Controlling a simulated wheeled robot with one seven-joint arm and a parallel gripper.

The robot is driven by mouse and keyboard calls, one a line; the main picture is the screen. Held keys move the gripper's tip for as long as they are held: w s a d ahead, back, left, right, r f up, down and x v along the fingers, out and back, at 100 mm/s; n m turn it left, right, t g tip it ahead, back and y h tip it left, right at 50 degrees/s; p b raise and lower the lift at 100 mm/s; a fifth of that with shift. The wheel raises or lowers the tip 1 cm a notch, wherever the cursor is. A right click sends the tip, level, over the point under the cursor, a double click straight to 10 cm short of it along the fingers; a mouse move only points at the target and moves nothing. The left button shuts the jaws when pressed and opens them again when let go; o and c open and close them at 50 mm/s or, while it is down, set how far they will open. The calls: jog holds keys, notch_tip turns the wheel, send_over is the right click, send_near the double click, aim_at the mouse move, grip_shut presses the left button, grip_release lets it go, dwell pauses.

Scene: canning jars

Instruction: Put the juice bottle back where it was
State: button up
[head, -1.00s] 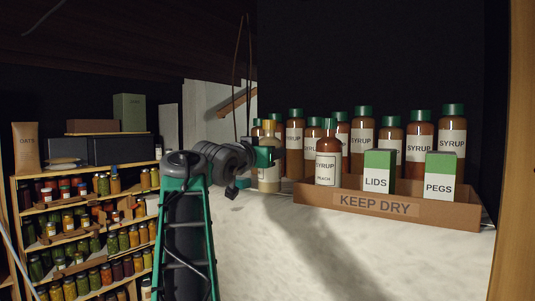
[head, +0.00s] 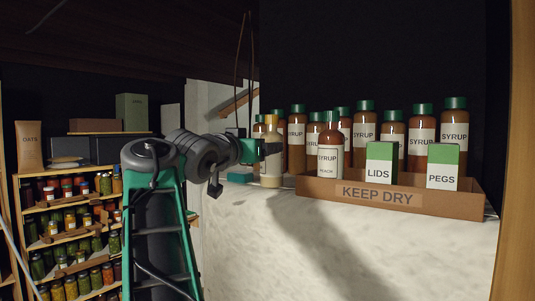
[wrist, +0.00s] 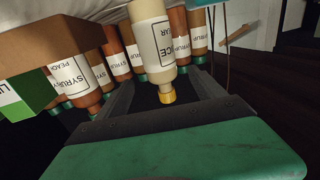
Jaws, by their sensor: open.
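The juice bottle (head: 271,170) is cream-coloured with a golden cap. In the head view it is upright at the left end of the white ledge, left of the cardboard box. In the wrist view the bottle (wrist: 153,35) appears upside down, its label partly readable as "...ICE" and its yellow cap towards me. My gripper (head: 262,149) is open at the bottle's upper part. In the wrist view its two dark fingers (wrist: 160,78) lie either side of the bottle's neck and cap. I cannot tell whether they touch it.
A cardboard box marked KEEP DRY (head: 376,197) holds a peach syrup bottle (head: 330,158), a LIDS carton (head: 380,168) and a PEGS carton (head: 443,168). Several syrup bottles (head: 422,135) stand behind it. A teal object (head: 239,178) lies left of the juice bottle. Jar shelves (head: 68,222) are at left.

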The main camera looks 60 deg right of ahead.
jog(key=w+a+f+n+t+y, duration=0.4)
jog(key=w+a+f+n+y, duration=0.15)
jog(key=w+a+f, duration=0.65)
jog(key=w+a+f+n+t+y, duration=0.45)
jog(key=w+a+f+n, duration=0.2)
jog(key=a+f, duration=0.9)
jog(key=s+a+f+n+g+y, duration=0.1)
jog(key=s+a+f+n+y, duration=0.1)
jog(key=a+f, duration=0.5)
jog(key=s+a+f+n+g+y, duration=0.2)
jog(key=s+a+f, duration=0.3)
jog(key=f, duration=0.5)
jog(key=s+a+f+n+g+y, duration=0.1)
jog(key=s+a+f+y, duration=0.3)
jog(key=a+f, duration=0.5)
jog(key=shift+s+a+n+g+b, duration=0.2)
jog(key=shift+s+n+g+b, duration=0.15)
jog(key=shift+g, duration=0.2)
jog(key=shift+w, duration=0.1)
